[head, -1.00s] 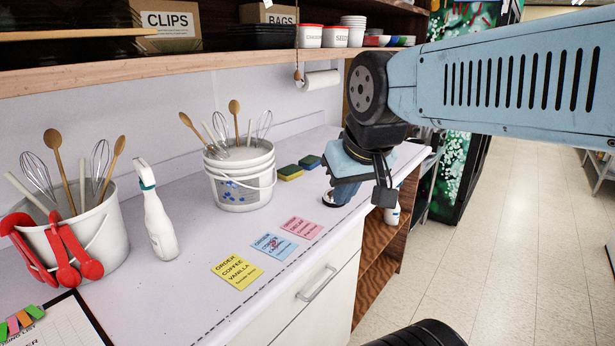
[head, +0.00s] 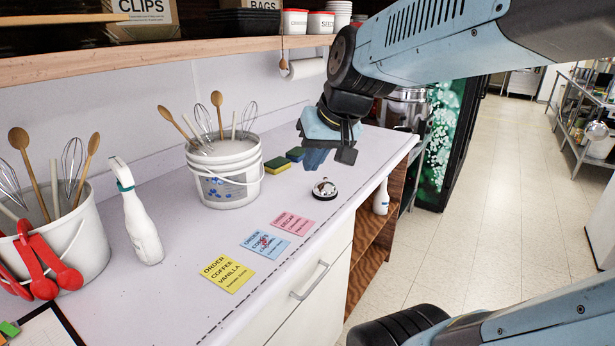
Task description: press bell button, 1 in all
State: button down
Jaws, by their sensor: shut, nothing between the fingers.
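In the head view a small bell (head: 324,188) with a shiny dome and dark base stands on the white counter, right of the white bucket and behind the pink order note. The gripper is shut and empty. The small button on the bell is too small to make out clearly.
Yellow, blue and pink order notes (head: 265,245) lie in front of the bell. Sponges (head: 277,164), a bucket of utensils (head: 228,180) and a spray bottle (head: 138,215) stand to the left. A shelf (head: 190,58) overhangs the back. The counter's front edge is close by.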

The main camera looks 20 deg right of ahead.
jog(key=w+d+m+y, duration=0.1)
jog(key=w, duration=0.8)
jog(key=m+t+h, duration=0.1)
jog(key=m+t, duration=0.2)
jog(key=m, duration=0.3)
send_over(325, 178)
notch_tip(325, 178, down, 9)
jog(key=shift+s+d+r, duration=0.2)
jog(key=shift+s+d, duration=0.1)
jog(key=shift+f, duration=0.1)
jog(key=shift+f, duration=4.3)
jog(key=shift+f, duration=0.1)
jog(key=shift+f, duration=0.25)
